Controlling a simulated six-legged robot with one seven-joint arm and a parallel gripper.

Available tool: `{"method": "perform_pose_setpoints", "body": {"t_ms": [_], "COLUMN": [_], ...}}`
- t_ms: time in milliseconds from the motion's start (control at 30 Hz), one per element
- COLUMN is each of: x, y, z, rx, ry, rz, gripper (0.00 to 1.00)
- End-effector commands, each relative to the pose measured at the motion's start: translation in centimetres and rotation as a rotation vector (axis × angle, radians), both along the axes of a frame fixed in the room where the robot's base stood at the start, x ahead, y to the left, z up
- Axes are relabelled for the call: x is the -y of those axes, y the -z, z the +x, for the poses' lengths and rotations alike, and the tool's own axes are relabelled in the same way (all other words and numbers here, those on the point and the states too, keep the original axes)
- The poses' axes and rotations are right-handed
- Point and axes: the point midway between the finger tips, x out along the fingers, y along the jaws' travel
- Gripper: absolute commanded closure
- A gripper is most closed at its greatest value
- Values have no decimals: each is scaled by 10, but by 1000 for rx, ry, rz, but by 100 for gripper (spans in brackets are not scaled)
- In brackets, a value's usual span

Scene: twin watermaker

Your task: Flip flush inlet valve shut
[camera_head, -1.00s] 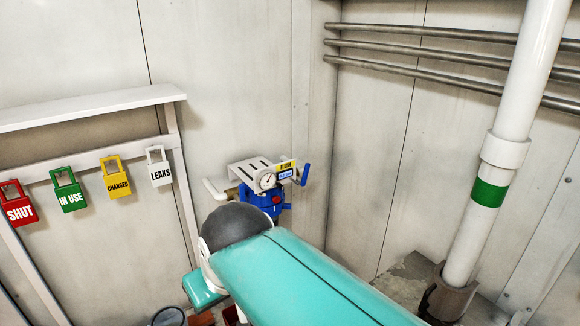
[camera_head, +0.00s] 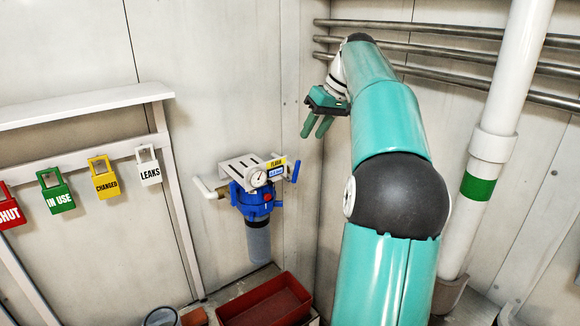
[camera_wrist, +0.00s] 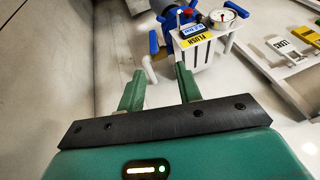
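The blue lever of the flush inlet valve (camera_head: 296,171) stands nearly upright at the right side of the blue filter unit (camera_head: 254,202) on the back wall. A yellow flush label (camera_head: 275,163) sits beside it. In the wrist view the lever (camera_wrist: 153,42) shows beyond my fingers, to the left of the label (camera_wrist: 197,40). My gripper (camera_head: 314,133) is raised above and right of the lever in the head view, fingers pointing down, touching nothing. In the wrist view my gripper (camera_wrist: 158,78) is open, with an empty gap between its fingers.
A round gauge (camera_head: 258,178) and white bracket (camera_head: 240,168) top the filter. A red bin (camera_head: 265,302) stands below. Coloured tags, including a yellow one (camera_head: 104,180), hang at left. Grey pipes (camera_head: 420,62) and a white pipe (camera_head: 500,130) are at right.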

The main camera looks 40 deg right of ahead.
Motion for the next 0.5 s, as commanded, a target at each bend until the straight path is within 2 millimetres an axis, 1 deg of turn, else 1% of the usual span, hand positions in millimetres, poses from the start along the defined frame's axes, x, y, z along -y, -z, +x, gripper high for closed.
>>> {"method": "perform_pose_setpoints", "body": {"t_ms": [33,100,167,267,367,500], "x": [10,16,16,13,10,5], "y": [0,0,2,11,25,50], "z": [-3,-5,-4,-1,6,17], "rx": [9,16,16,14,13,12], "ry": [2,0,-2,-1,0,-1], "rz": [7,10,11,12,11,12], "gripper": [65,65,65,65,65,65]}}
